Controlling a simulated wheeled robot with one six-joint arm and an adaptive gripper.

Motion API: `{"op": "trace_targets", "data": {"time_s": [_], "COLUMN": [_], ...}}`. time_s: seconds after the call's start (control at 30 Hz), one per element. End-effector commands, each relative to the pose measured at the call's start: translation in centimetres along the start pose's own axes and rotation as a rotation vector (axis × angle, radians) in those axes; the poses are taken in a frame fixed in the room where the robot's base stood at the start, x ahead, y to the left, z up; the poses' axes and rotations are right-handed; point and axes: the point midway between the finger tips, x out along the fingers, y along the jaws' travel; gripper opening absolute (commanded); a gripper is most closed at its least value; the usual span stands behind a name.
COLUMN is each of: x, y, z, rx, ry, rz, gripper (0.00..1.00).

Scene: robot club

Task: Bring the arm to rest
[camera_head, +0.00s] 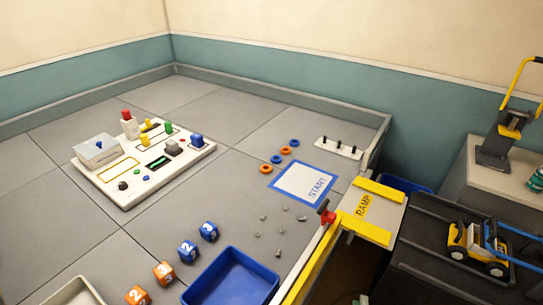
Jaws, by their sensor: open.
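My gripper and arm do not show in the head view, so their pose cannot be seen. The grey tiled arena floor (225,105), with a low grey border, fills the left and middle. On it lies a white board (127,195) with coloured blocks, knobs and a grey box.
Orange and blue rings (276,159), a peg rack (338,148), a START mat (304,184), numbered cubes (187,250), small grey bits (278,253) and a blue tray (232,275) lie in the arena. A RAMP (364,206) and toy vehicle (478,246) stand right.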

Motion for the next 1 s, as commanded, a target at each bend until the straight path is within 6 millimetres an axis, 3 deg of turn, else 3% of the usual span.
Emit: {"op": "trace_targets", "data": {"time_s": [0.27,0.57,0.77,1.0], "x": [-2.6,-7.4,-13.2,-20.5], "y": [0.1,0.8,2.3,5.9], "z": [-0.5,-1.5,-2.5,-3.8], "rx": [0.066,0.193,0.347,0.569], "ry": [0.006,0.015,0.019,0.011], "rz": [-0.019,-0.057,-0.104,-0.173], "gripper": [0.45,0.45,0.45,0.45]}}
